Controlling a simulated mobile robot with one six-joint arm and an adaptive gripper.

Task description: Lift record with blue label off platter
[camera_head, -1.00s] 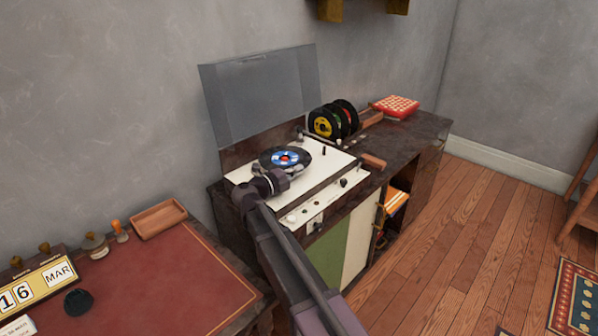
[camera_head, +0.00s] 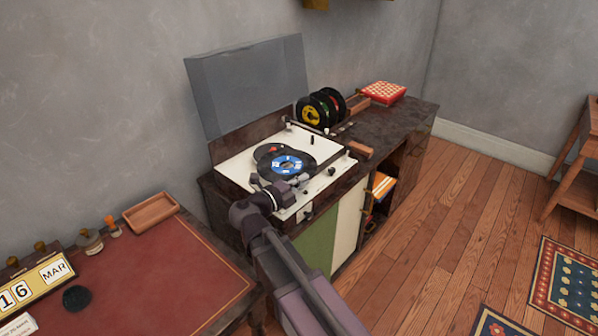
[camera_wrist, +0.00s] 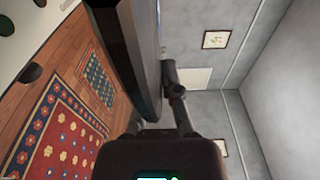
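The record with the blue label (camera_head: 287,165) is a black disc, tilted, at the near side of the record player (camera_head: 238,162). It overlaps the dark platter (camera_head: 262,151) in the picture and appears raised off it. My gripper (camera_head: 293,182) is at the record's near edge and appears shut on it. In the wrist view the record (camera_wrist: 147,55) shows nearly edge-on as a large dark slab by my gripper's fingers. The exact finger contact is partly hidden.
The player's clear lid (camera_head: 250,85) stands open behind. Several records (camera_head: 312,117) stand in a rack to the right, near a red patterned box (camera_head: 383,93). A desk (camera_head: 150,270) with a wooden tray (camera_head: 151,212) lies at left.

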